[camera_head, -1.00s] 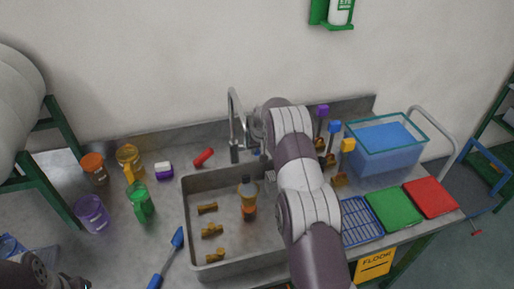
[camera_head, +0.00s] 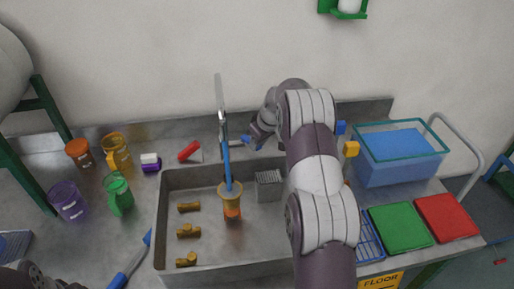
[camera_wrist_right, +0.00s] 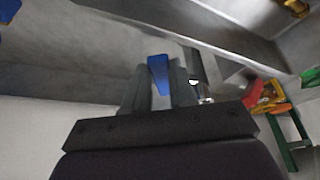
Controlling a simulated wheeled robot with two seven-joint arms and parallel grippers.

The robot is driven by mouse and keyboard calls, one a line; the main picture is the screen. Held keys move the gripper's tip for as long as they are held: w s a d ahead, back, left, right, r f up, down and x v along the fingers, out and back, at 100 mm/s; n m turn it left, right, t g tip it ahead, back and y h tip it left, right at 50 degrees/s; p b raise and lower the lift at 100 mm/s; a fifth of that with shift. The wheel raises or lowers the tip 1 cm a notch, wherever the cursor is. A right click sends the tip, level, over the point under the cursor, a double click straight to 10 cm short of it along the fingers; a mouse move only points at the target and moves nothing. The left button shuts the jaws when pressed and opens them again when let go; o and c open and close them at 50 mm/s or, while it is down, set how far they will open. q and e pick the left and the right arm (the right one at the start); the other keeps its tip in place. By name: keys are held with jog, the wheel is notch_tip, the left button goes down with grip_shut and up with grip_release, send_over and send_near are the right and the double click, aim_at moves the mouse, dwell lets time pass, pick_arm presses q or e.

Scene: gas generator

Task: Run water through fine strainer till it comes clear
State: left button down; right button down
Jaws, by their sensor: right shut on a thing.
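The tap (camera_head: 221,110) stands at the back of the sink, and a blue stream of water (camera_head: 226,160) runs down from it. The stream meets a brass-coloured cup (camera_head: 230,188), seemingly the fine strainer, with an orange part (camera_head: 232,211) under it. I cannot tell how clear the water is. My right gripper (camera_head: 249,140) is behind the sink, shut on a blue lever (camera_wrist_right: 159,72) beside the tap. The lever is between its fingers in the right wrist view (camera_wrist_right: 160,88). Part of my left arm shows at the bottom left; its gripper is out of view.
The sink (camera_head: 205,268) holds several brass fittings (camera_head: 188,231) and a grey basket (camera_head: 269,186). Coloured jugs (camera_head: 118,194) stand left, with a blue-handled brush (camera_head: 127,272). A blue bin (camera_head: 398,160) and green (camera_head: 400,228) and red (camera_head: 446,217) boards are right.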

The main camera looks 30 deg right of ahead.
jog(key=shift+d+r, duration=0.1)
jog(key=shift+d, duration=0.1)
dwell(0.4)
jog(key=c, duration=0.9)
grip_release()
jog(key=shift+r, duration=0.1)
jog(key=shift+b+v, duration=0.6)
jog(key=shift+v, duration=5.65)
